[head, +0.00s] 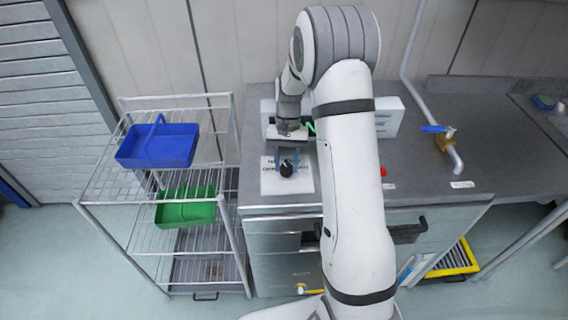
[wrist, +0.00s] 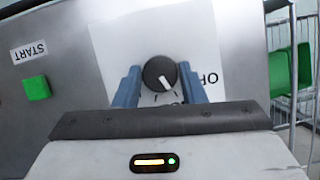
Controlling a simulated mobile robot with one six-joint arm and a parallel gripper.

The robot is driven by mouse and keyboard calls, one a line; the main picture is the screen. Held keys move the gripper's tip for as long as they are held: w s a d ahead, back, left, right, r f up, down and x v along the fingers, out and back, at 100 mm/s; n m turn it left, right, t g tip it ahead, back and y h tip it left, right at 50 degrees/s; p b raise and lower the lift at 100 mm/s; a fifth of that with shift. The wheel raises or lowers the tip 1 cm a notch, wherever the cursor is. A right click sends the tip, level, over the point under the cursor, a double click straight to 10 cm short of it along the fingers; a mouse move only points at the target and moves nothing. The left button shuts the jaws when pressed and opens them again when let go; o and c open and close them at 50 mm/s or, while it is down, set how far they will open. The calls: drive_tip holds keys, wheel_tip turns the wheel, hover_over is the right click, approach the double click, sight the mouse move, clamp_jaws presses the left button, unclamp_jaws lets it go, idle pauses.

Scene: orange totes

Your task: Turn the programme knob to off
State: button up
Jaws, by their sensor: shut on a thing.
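The programme knob (wrist: 160,73) is round and black with a white pointer mark. In the wrist view the pointer aims down and slightly right. It sits on a white label sheet (wrist: 120,40) with tick marks, and part of the upside-down OFF lettering (wrist: 211,79) shows to its right. My gripper (wrist: 160,90) has its two blue fingers on either side of the knob, shut on it. In the head view the knob (head: 287,168) shows below my gripper (head: 288,157) on the sheet (head: 300,184); the pointer is too small to read there.
A green START button (wrist: 36,88) lies left of the sheet in the wrist view. A wire rack (head: 130,190) with a blue tray (head: 158,146) and a green tray (head: 185,207) stands left of the steel counter (head: 430,165). A pipe with a blue-handled valve (head: 434,128) is at right.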

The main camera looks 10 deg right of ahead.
drive_tip(key=n+h, duration=0.1)
drive_tip(key=n, duration=0.2)
drive_tip(key=n+h+b, duration=0.1)
drive_tip(key=n, duration=0.1)
drive_tip(key=shift+w+a+n, duration=0.15)
drive_tip(key=shift+n, duration=0.25)
drive_tip(key=n+h, duration=0.1)
drive_tip(key=n, duration=0.2)
drive_tip(key=shift+a, duration=0.1)
drive_tip(key=shift+n+t+h+b, duration=0.3)
drive_tip(key=shift+n+h+b, duration=0.1)
drive_tip(key=shift+n, duration=0.4)
drive_tip(key=shift+f, duration=0.1)
drive_tip(key=o, duration=1)
drive_tip(key=v, duration=0.7)
drive_tip(key=shift+r+b, duration=0.4)
